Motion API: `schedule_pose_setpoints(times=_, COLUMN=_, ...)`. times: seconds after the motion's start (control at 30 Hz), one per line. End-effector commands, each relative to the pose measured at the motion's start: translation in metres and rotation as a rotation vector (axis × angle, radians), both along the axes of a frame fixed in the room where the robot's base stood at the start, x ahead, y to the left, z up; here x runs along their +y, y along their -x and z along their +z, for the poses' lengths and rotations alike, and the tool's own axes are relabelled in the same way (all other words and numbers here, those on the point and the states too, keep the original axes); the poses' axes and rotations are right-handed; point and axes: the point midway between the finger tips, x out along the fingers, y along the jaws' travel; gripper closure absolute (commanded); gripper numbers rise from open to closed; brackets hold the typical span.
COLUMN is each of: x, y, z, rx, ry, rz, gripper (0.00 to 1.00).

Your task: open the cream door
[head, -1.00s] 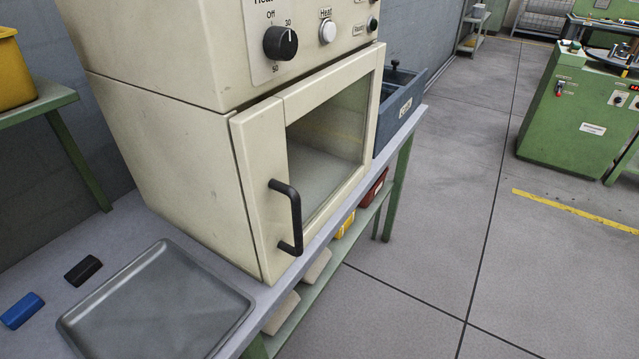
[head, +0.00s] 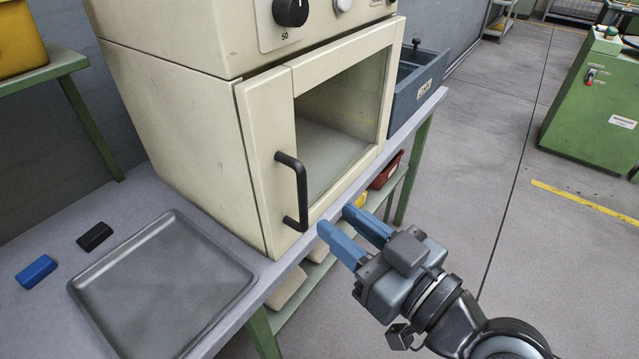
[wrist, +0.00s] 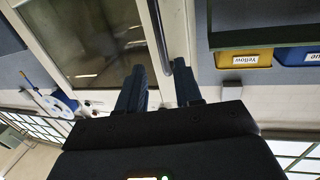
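The cream door (head: 268,150) is on the front of a cream oven and looks shut. It has a glass window, and a black upright bar handle (head: 302,192) on its left part. My gripper (head: 334,219) is open and empty, its blue fingers pointing toward the handle from the lower right. In the head view the fingertips are just right of the handle's lower end, apart from it. In the wrist view the handle (wrist: 157,32) lines up with the gap between the fingers (wrist: 159,68), and the door's window (wrist: 95,40) fills the upper left.
The oven stands on a grey bench with a metal tray (head: 165,285), a black block (head: 95,237) and a blue block (head: 36,272). A blue-grey box (head: 420,90) stands beyond the oven. Bins sit on the shelf below.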

Motion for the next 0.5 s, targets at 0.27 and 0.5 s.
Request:
schedule_pose_setpoints(times=0.27, x=0.018, y=-0.015, z=0.016, rx=-0.034, ry=0.005, rz=0.054, gripper=0.65)
schedule_pose_setpoints(times=0.5, x=0.041, y=-0.042, z=0.017, rx=-0.033, ry=0.005, rz=0.052, gripper=0.65)
